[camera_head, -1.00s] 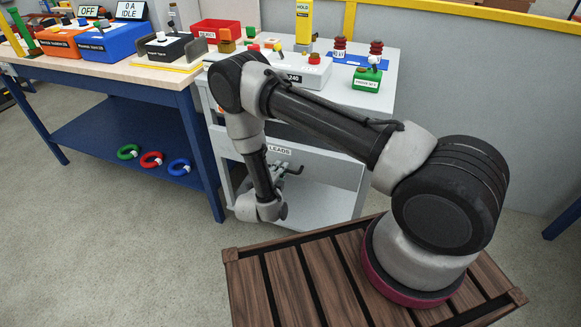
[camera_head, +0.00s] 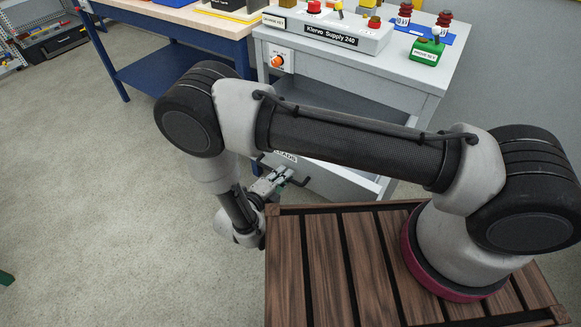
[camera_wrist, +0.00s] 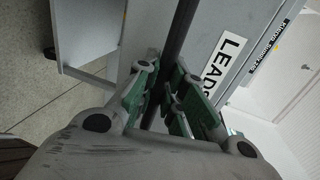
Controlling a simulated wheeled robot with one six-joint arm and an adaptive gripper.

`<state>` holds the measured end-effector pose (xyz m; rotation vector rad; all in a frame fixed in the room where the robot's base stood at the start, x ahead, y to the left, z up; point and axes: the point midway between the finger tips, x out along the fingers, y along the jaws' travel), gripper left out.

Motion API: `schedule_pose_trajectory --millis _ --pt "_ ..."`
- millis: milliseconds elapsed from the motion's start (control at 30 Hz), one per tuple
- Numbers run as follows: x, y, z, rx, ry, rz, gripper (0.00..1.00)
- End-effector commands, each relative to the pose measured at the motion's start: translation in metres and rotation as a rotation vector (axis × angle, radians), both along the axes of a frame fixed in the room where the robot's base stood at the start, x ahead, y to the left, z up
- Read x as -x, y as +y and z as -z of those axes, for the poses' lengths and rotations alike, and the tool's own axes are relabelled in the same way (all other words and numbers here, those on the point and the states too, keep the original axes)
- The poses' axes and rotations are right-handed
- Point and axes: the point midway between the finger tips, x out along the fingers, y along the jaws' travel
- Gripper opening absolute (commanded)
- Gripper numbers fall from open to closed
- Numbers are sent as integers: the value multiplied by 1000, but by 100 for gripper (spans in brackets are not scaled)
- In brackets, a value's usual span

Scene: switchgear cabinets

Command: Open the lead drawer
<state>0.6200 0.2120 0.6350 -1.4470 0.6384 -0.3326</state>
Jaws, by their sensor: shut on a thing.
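The lead drawer (camera_head: 345,182) has a pale front with a "LEADS" label and stands out from the grey cabinet, partly hidden behind my arm. In the wrist view its front (camera_wrist: 207,35) and label fill the area right of the fingers. A dark bar handle (camera_wrist: 182,25) runs along that front. My gripper (camera_head: 280,178) is at the handle, low on the near side of the cabinet. In the wrist view my gripper's green-padded fingers (camera_wrist: 172,88) are shut on the bar, one on each side. The drawer's inside is mostly hidden.
The grey cabinet (camera_head: 420,85) carries a white supply unit (camera_head: 330,32) and a green block (camera_head: 427,51) on top. A blue workbench (camera_head: 165,60) stands at the left behind. Open floor (camera_head: 90,170) lies left of my arm.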

Motion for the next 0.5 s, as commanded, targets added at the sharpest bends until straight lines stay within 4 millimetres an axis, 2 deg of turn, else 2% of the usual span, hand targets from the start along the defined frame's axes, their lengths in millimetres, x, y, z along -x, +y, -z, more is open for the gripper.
schedule_pose_trajectory --millis 433,467,500 --pt "5 3 1 0 2 1 0" --pt "5 3 1 0 2 1 13" --pt "5 3 1 0 2 1 20"
